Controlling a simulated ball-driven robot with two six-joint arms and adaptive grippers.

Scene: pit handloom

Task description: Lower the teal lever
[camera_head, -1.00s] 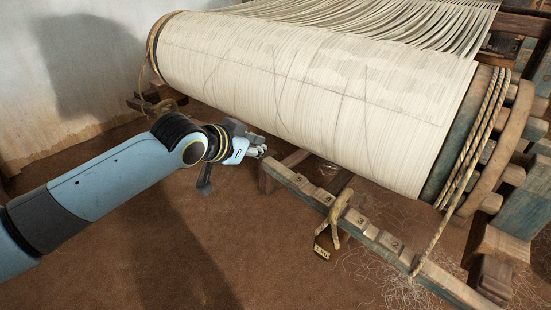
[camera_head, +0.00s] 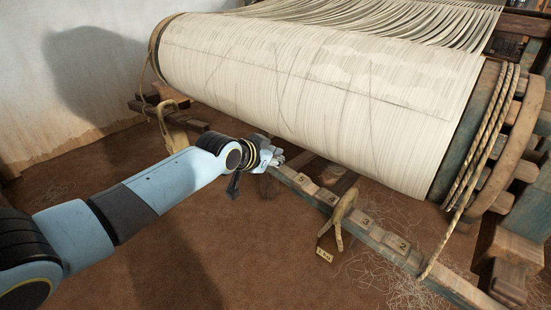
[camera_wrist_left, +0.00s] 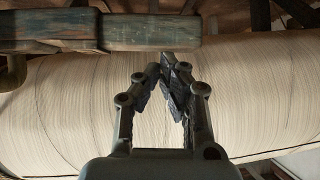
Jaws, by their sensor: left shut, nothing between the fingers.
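A long worn wooden bar (camera_head: 386,240) with numbered marks and faded teal paint runs below the cloth roll; it looks like the teal lever, though I cannot be sure. My left gripper (camera_head: 277,158) is beside its upper left stretch, just below the roll; I cannot tell whether they touch. In the left wrist view the gripper's fingertips (camera_wrist_left: 172,62) are together with nothing between them. A worn teal-brown bar (camera_wrist_left: 60,32) crosses the top left there, close to the fingertips. My right gripper is not in view.
The large cream warp roll (camera_head: 320,95) fills the space behind the bar. A rope loop (camera_head: 342,212) with a "1 kg" tag (camera_head: 324,255) hangs on the bar. A rope (camera_head: 450,225) runs from the roll's right end to the bar. The brown floor (camera_head: 215,235) in front is mostly clear.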

